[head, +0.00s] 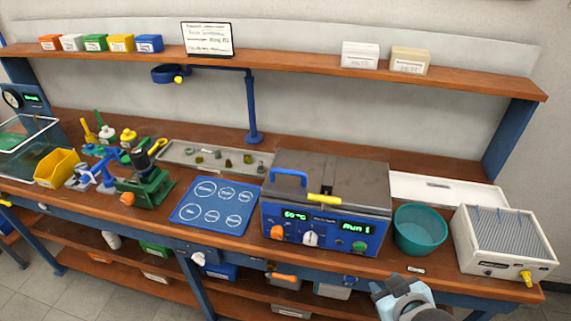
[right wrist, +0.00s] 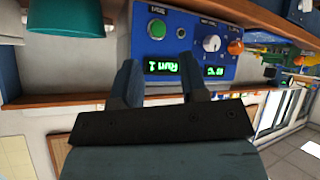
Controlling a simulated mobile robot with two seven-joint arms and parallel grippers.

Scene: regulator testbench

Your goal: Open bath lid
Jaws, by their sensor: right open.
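The bath (head: 325,228) is a blue-fronted box on the bench with green displays, knobs and a green button. Its grey metal lid (head: 335,175) lies flat and closed on top. A blue handle (head: 290,177) stands at the lid's left part, and a yellow handle (head: 322,198) is at its front edge. My right gripper (head: 393,286) is low at the front right, apart from the bath and below the bench top. In the right wrist view its open, empty fingers (right wrist: 160,80) point at the bath's front panel (right wrist: 185,50), which appears upside down. My left gripper is not in view.
A teal tub (head: 420,230) stands right of the bath, and a white ribbed unit (head: 503,243) stands beyond it. A blue mat with white circles (head: 216,205) lies left of the bath. The shelf (head: 290,62) runs above the back of the bench.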

